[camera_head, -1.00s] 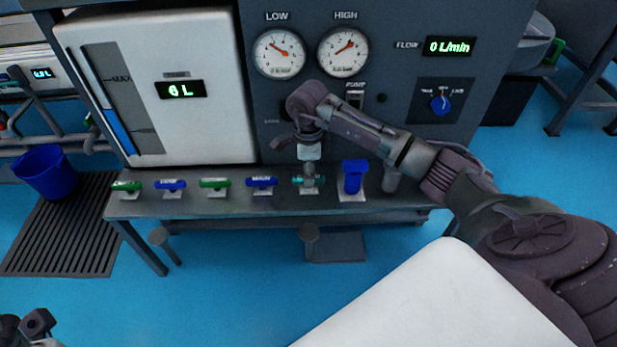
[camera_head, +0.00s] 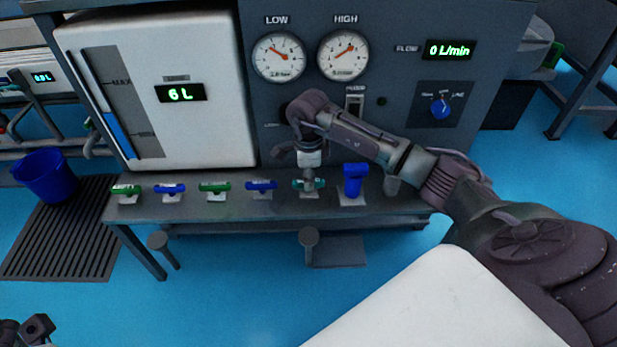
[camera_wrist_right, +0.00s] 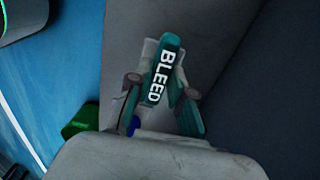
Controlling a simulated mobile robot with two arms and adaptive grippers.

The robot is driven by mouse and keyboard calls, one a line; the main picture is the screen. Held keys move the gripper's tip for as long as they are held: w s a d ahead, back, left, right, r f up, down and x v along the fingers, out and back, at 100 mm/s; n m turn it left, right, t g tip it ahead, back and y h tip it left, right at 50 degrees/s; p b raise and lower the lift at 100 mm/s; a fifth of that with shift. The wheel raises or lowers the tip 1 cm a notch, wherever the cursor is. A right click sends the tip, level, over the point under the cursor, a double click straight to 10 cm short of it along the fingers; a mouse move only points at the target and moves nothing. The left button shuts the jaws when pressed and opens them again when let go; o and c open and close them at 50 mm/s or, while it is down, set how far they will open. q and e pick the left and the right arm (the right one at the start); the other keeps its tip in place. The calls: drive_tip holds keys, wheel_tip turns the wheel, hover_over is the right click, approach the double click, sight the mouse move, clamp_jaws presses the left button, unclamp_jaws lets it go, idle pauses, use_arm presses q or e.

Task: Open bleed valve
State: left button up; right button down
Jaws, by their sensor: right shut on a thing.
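The bleed valve (camera_head: 308,186) stands on the bench ledge, with a teal handle. In the right wrist view its handle (camera_wrist_right: 163,72) carries the white word BLEED and sits between the fingers. My right gripper (camera_head: 309,172) points down from above onto this valve. In the right wrist view my right gripper (camera_wrist_right: 162,98) is shut on the handle, one finger on each side. The lower part of the valve is hidden. A dark part of my left gripper (camera_head: 36,327) shows at the bottom left corner; its fingers cannot be made out.
Green and blue valve handles (camera_head: 214,188) line the ledge to the left. A blue upright fitting (camera_head: 354,179) stands close on the right. The panel with two gauges (camera_head: 342,55) rises behind. The flow display (camera_head: 449,49) reads 0 L/min; the tank display (camera_head: 181,93) reads 6 L.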

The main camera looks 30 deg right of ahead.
drive_tip(key=shift+n, duration=0.3)
drive_tip(key=n, duration=0.4)
drive_tip(key=shift+r, duration=0.1)
drive_tip(key=n, duration=1.3)
idle(0.4)
drive_tip(key=c, duration=1)
unclamp_jaws()
drive_tip(key=shift+c, duration=0.2)
